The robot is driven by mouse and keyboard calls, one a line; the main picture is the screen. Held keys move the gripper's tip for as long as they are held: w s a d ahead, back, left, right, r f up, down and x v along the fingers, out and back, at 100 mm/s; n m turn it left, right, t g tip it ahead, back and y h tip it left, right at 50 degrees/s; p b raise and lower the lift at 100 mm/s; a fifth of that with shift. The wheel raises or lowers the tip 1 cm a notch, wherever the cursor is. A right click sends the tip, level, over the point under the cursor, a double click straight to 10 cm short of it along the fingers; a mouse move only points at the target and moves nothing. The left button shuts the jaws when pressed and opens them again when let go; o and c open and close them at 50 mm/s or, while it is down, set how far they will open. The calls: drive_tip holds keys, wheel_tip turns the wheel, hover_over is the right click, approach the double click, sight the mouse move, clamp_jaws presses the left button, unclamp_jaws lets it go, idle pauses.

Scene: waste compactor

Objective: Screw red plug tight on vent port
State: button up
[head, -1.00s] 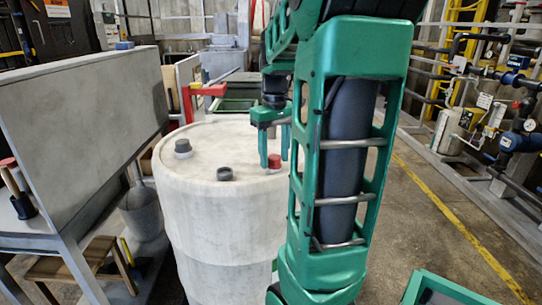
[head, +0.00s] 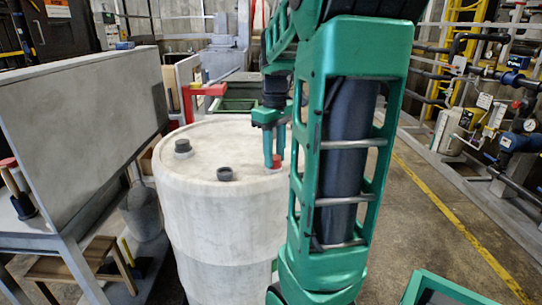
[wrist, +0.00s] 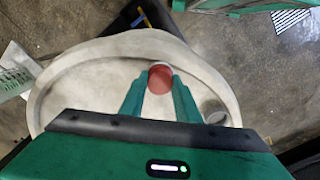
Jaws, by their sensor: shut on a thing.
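The white drum (head: 215,240) stands upright in the middle of the head view. The red plug (head: 277,163) sits at the right part of the drum's top, mostly hidden by my fingers. In the wrist view, the round red plug (wrist: 160,80) lies between my fingertips. My gripper (head: 273,160) points down from above and is shut on the plug. The vent port under the plug is hidden, and I cannot tell how far the plug is screwed in.
A red bracket (head: 205,91) is behind the drum. A grey panel (head: 80,125) stands at left. The floor to the right is open.

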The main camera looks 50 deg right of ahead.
drive_tip(key=m, duration=0.5)
drive_tip(key=shift+f, duration=0.1)
drive_tip(key=shift+m, duration=0.9)
drive_tip(key=o, duration=1.2)
drive_tip(key=shift+o, duration=0.2)
drive_tip(key=shift+c, duration=0.4)
drive_tip(key=shift+r, duration=3.6)
